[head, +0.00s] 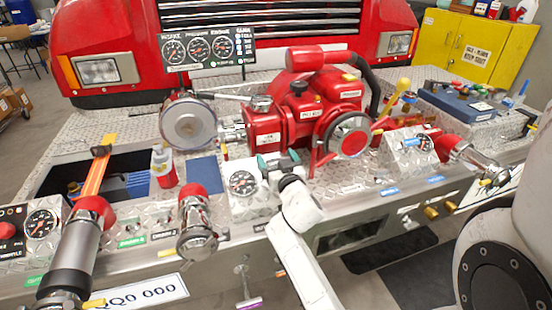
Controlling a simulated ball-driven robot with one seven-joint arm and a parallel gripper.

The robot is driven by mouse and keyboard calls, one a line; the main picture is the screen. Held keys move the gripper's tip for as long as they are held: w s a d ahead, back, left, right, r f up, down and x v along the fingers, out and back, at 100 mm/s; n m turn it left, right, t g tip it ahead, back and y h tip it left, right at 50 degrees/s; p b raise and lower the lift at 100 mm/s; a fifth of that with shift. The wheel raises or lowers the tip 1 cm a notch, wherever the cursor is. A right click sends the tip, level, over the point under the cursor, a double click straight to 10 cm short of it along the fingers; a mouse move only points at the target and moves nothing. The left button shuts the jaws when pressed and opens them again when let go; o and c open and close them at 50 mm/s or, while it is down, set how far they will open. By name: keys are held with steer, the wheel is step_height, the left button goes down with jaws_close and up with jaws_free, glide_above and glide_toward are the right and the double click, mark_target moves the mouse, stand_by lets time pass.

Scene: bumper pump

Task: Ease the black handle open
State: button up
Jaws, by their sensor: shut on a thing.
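My gripper (283,168) is at the end of my white arm, at the middle of the bumper, just right of a gauge panel (243,184) and in front of the red pump (290,122). It is shut on a small dark piece, which looks like the black handle (294,156). The fingers and wrist hide most of this handle, so its angle is hard to tell.
Close by are a capped chrome outlet (197,228), a large round silver cap (188,121) and a red lever (319,160) under the pump. A second gauge block (411,148) stands to the right. The red truck front (110,45) rises behind the bumper.

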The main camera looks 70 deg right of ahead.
steer(key=o, duration=1.2)
steer(key=shift+a+r, duration=0.1)
steer(key=shift+r, duration=0.1)
steer(key=shift+s+a, duration=0.1)
steer(key=v, duration=1)
steer(key=shift+s+a, duration=0.15)
steer(key=shift+s, duration=0.1)
steer(key=s+a+f+n+g+y, duration=0.3)
steer(key=a+f+n+g+y, duration=0.35)
steer(key=a+f+y, duration=0.8)
steer(key=s+a+f+n+g, duration=0.1)
steer(key=s+a, duration=0.1)
steer(key=a, duration=0.1)
steer(key=s+a+f+n+g, duration=0.1)
steer(key=s+a, duration=0.1)
steer(key=a, duration=0.2)
steer(key=s+a+f+n+g+h, duration=0.1)
steer(key=s+a+g, duration=0.1)
steer(key=a, duration=0.2)
steer(key=shift+s+a+f, duration=0.25)
steer(key=shift+s+f, duration=0.1)
